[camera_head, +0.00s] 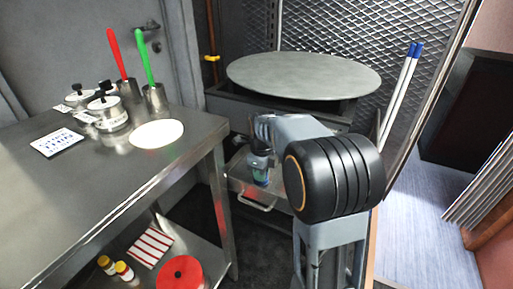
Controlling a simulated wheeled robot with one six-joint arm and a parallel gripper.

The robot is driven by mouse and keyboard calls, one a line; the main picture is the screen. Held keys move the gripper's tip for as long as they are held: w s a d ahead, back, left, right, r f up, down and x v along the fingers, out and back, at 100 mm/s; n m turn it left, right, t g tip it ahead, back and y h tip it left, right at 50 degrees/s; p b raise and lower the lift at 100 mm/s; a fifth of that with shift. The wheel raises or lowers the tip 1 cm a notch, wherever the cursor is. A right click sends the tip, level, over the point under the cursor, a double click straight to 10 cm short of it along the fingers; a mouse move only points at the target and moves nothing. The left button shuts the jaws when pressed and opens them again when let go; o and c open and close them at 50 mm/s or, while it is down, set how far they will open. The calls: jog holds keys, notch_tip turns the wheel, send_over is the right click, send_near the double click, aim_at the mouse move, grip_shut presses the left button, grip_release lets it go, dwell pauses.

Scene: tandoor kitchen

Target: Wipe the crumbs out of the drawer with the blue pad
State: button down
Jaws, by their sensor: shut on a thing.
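The open drawer (237,183) is a metal tray with a handle on its front, pulled out beneath the round grey top. My gripper (261,170) points down over the drawer and is shut on the blue pad (261,181), of which only a small blue-green part shows. The pad is in or just above the drawer; I cannot tell if it touches the floor of it. My arm hides the drawer's right part. Crumbs are too small to make out.
A steel table (95,185) stands at left with tins, a red-handled tool (117,55) and a green-handled tool (144,60) in cups. Its lower shelf holds a red round thing (183,273) and small bottles. The round grey top (303,75) overhangs the drawer. Blue-tipped rods (402,92) lean at right.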

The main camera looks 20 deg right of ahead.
jog(key=shift+w+a, duration=0.25)
jog(key=shift+a, duration=0.05)
notch_tip(320, 180, up, 3)
jog(key=shift+d+p, duration=0.1)
jog(key=shift+p, duration=0.95)
notch_tip(320, 180, up, 5)
jog(key=p, duration=0.5)
jog(key=shift+r, duration=0.1)
